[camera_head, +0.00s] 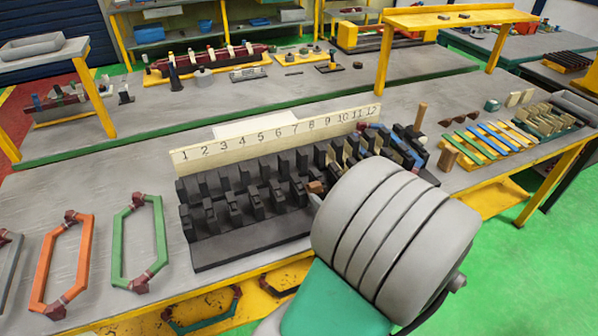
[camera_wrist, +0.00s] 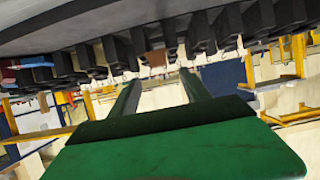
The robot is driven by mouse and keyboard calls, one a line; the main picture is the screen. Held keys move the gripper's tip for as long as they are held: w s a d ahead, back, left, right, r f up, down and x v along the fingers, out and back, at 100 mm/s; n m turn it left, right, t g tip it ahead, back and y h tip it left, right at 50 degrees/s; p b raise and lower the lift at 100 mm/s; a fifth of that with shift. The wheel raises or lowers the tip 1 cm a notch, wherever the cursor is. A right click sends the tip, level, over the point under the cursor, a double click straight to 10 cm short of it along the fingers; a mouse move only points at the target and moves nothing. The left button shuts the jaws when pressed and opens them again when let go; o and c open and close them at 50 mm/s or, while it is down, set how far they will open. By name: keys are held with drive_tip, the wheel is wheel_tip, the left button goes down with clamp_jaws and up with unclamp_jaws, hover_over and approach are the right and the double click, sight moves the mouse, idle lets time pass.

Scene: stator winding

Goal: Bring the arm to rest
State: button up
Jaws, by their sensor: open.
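My gripper (camera_wrist: 160,77) shows in the wrist view as a green body with two separate fingers, open, with nothing visible held between them. The black slotted fixture (camera_wrist: 215,40) fills the top of that view, its row of blocks near the fingertips; I cannot tell whether they touch. In the head view my arm's large grey rounded link and green link cover the right front of the black slotted fixture (camera_head: 240,252). My gripper is mostly or wholly hidden behind the arm there. A cream board (camera_head: 280,135) numbered 1 to 12 stands along the fixture's back.
A green hexagonal coil (camera_head: 139,240) and an orange one (camera_head: 62,262) lie left of the fixture. Coloured strips (camera_head: 490,142) lie on the right, near a wooden post (camera_head: 420,116). A yellow shelf (camera_head: 448,17) rises behind. The grey table (camera_head: 95,190) has free room at left.

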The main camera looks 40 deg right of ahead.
drive_tip(key=w+a+f+n+g+y, duration=0.1)
drive_tip(key=w+a+n+g+y, duration=0.15)
drive_tip(key=a, duration=0.45)
drive_tip(key=w+a+f+n+g+y, duration=0.1)
drive_tip(key=w+a+n+g+y, duration=0.15)
drive_tip(key=a, duration=0.55)
drive_tip(key=s+a+r+g, duration=0.2)
drive_tip(key=s+a+r, duration=0.1)
drive_tip(key=a, duration=0.3)
drive_tip(key=s+a+r+m+g+h, duration=0.1)
drive_tip(key=s+a+r+g, duration=0.1)
drive_tip(key=a, duration=0.5)
drive_tip(key=shift+s+r+m, duration=0.3)
drive_tip(key=shift+s+r, duration=0.15)
drive_tip(key=shift+r, duration=0.35)
